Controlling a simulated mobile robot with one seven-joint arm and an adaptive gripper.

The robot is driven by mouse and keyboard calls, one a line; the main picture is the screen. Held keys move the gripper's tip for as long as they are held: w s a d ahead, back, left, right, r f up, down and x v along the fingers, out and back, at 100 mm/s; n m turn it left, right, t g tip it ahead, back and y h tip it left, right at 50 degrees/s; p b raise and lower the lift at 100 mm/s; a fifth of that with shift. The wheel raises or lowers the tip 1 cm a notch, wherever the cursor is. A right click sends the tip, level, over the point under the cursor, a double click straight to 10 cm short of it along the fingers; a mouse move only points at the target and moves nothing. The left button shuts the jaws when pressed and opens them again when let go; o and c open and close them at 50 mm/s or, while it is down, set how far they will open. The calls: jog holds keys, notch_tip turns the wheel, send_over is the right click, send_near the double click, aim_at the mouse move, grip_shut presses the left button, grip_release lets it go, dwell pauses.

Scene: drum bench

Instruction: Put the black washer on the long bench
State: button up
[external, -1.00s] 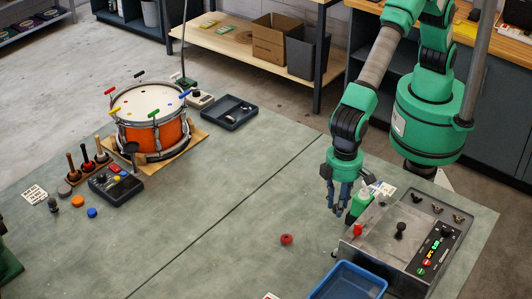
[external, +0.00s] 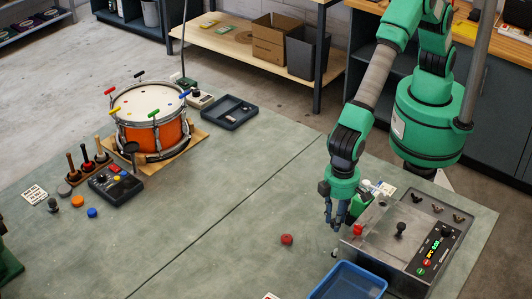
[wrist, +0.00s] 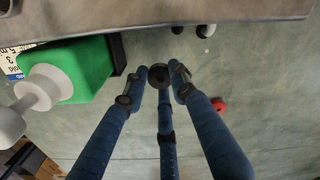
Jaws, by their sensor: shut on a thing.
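My gripper (external: 336,215) is above the right part of the long bench (external: 235,225), which has a grey-green top, and beside the steel control box. In the wrist view, its blue fingers (wrist: 160,82) close around a small dark round piece with a centre spot, the black washer (wrist: 158,73). The washer is held at the fingertips with the bench top seen below. In the external view, the washer is too small and hidden by the fingers to make out.
A blue bin (external: 348,280) is in front, a red knob (external: 287,239) lies to the left. The orange drum (external: 152,125) is far left. The bench middle is clear.

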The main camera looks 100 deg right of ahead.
jog(key=shift+f+b, duration=0.4)
jog(key=shift+f, duration=1.45)
jog(key=shift+f, duration=0.15)
jog(key=o, duration=0.7)
notch_tip(320, 180, up, 12)
jog(key=shift+r+p, duration=0.15)
jog(key=shift+p, duration=1.05)
